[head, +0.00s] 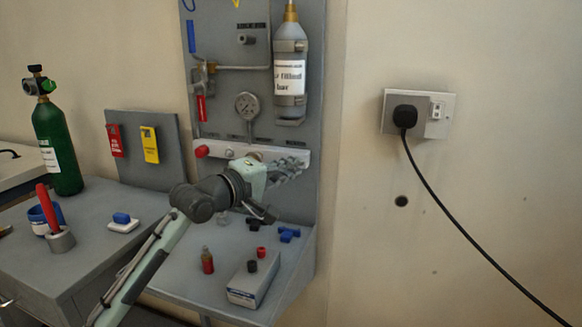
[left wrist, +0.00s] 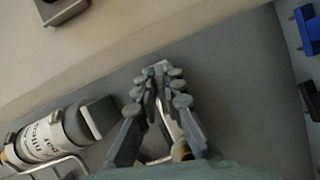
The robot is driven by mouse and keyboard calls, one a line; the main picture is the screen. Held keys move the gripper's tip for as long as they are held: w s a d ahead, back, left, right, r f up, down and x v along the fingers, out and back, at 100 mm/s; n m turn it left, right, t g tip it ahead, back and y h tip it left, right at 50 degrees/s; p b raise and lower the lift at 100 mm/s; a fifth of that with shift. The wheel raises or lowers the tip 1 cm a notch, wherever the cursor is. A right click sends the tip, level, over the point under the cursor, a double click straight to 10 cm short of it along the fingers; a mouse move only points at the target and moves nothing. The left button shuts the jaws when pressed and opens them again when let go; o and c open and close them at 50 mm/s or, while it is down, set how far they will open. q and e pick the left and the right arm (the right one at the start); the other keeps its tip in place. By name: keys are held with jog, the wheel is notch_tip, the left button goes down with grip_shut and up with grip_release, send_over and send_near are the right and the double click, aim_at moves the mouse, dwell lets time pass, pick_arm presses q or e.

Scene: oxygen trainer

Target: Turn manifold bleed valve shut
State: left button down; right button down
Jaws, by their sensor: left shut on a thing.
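The white manifold bar (head: 222,149) runs across the grey wall panel, with a red knob (head: 202,151) at its left end. My left gripper (head: 291,166) is at the bar's right end, its fingers pointing right. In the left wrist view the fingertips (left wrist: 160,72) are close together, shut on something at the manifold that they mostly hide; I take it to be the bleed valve. A brass fitting (left wrist: 181,151) shows near the finger bases. The valve's handle angle cannot be read. My right gripper is out of view.
A round gauge (head: 247,105) and a labelled grey cylinder (head: 290,75) are mounted above the bar. The shelf below holds a small bottle (head: 207,260), a box (head: 253,279) and loose caps. A green cylinder (head: 57,145) stands at left. The wall at right carries a plugged socket (head: 436,112).

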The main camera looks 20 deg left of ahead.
pick_arm(q)
jog(key=m+g+y, duration=0.1)
jog(key=m, duration=0.2)
jog(key=shift+f, duration=0.15)
jog(key=m+y, duration=0.2)
jog(key=m, duration=0.1)
jog(key=shift+a+f+m+g, duration=0.2)
jog(key=shift+m+g, duration=0.1)
jog(key=shift+g, duration=0.1)
jog(key=shift+a+m+y, duration=0.15)
jog(key=shift+m+y, duration=0.75)
jog(key=shift+m, duration=0.3)
jog(key=shift+a+f+m+y, duration=0.1)
jog(key=shift+a+m+y, duration=0.1)
jog(key=shift+m+y, duration=0.85)
jog(key=shift+m, duration=0.25)
jog(key=c, duration=1.6)
grip_release()
